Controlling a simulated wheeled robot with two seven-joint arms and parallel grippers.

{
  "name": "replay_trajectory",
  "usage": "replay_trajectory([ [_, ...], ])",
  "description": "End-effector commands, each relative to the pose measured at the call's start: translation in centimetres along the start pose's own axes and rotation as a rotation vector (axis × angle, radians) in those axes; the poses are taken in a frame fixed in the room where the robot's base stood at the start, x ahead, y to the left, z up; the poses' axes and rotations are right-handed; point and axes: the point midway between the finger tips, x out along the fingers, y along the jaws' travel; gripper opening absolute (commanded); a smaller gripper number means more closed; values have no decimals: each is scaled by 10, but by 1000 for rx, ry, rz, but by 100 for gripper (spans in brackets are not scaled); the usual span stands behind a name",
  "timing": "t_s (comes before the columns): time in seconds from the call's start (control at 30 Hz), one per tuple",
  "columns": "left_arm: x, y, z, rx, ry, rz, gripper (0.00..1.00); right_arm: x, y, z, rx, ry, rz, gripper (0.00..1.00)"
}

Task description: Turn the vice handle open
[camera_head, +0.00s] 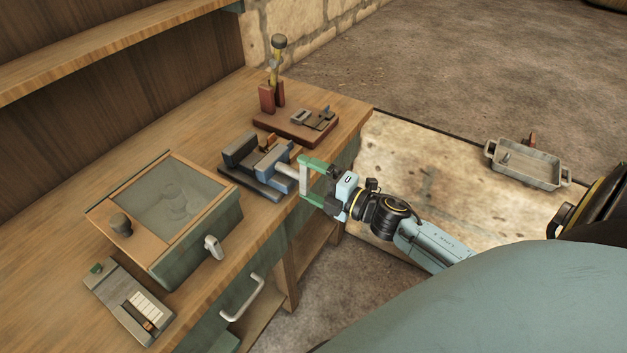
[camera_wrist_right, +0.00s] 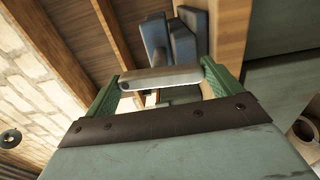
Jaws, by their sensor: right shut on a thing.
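The vice (camera_head: 240,152) is dark grey and blue and sits at the right edge of the wooden workbench. Its pale grey handle bar (camera_head: 303,179) stands at the front end, over the bench edge. My right gripper (camera_head: 308,181) has its green fingers at the two ends of this bar and is shut on it. In the right wrist view the handle (camera_wrist_right: 160,78) spans between the green fingers of the gripper (camera_wrist_right: 163,88), with the blue vice body (camera_wrist_right: 185,38) beyond it. My left gripper is out of view.
A glass-topped box (camera_head: 190,245) and a small tray with white pieces (camera_head: 112,290) stand on the near bench. A red-brown board (camera_head: 290,130) with metal parts lies behind the vice. A grey tray (camera_head: 525,168) is at the right.

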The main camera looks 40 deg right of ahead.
Motion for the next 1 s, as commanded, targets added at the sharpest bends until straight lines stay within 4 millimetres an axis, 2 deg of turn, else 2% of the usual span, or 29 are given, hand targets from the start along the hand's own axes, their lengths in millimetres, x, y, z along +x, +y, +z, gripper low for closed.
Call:
replay_trajectory([
  [0.03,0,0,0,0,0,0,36,5,5,-3,-13,8,12,68],
  [1.0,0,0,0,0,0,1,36,1,5,4,-16,-5,7,67],
])
